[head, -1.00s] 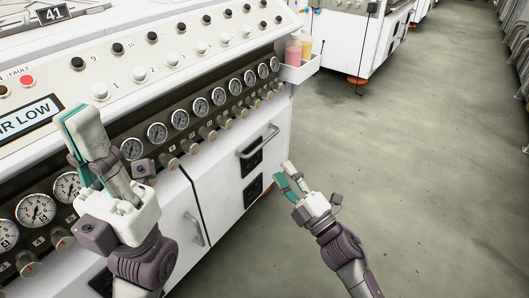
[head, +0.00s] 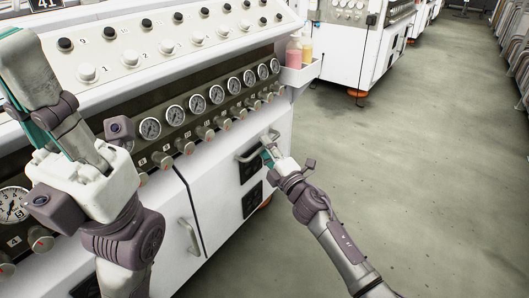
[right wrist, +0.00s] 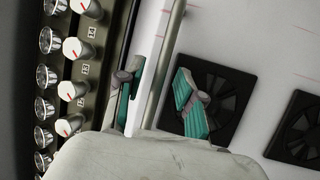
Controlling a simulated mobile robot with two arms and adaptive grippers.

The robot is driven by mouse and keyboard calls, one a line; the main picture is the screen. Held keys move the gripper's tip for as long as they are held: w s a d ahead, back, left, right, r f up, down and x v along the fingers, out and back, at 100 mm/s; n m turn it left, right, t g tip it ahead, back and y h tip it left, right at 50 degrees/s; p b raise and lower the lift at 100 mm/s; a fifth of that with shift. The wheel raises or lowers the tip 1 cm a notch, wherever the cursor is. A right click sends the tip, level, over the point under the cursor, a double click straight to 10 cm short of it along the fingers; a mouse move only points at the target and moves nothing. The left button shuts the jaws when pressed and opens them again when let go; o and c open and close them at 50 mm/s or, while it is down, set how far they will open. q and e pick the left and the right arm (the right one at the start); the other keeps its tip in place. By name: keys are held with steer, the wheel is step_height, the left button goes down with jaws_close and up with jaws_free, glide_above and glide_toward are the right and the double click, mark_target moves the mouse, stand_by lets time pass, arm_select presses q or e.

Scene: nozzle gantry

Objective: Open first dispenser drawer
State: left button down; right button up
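The white front panel (head: 226,180) of the machine carries a grey bar handle (head: 245,157) above black vents. The panel looks closed. My right gripper (head: 268,154) is at the right part of this handle. In the right wrist view its teal-padded fingers (right wrist: 158,100) are apart, with the handle bar (right wrist: 166,60) running between them. The bar does not look clamped. My left gripper (head: 40,100) is raised at the left in front of the control panel, and its finger gap is not clear. Which panel is the first drawer is not marked.
A row of gauges (head: 197,103) and knobs (head: 205,132) runs just above the handle. A second, upright handle (head: 190,236) is on the door to the left. A side tray (head: 300,74) holds bottles. The floor (head: 420,180) at the right is clear.

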steer(key=shift+w+a+r, duration=0.1)
steer(key=shift+w+a, duration=0.1)
steer(key=shift+w, duration=0.1)
jaws_close()
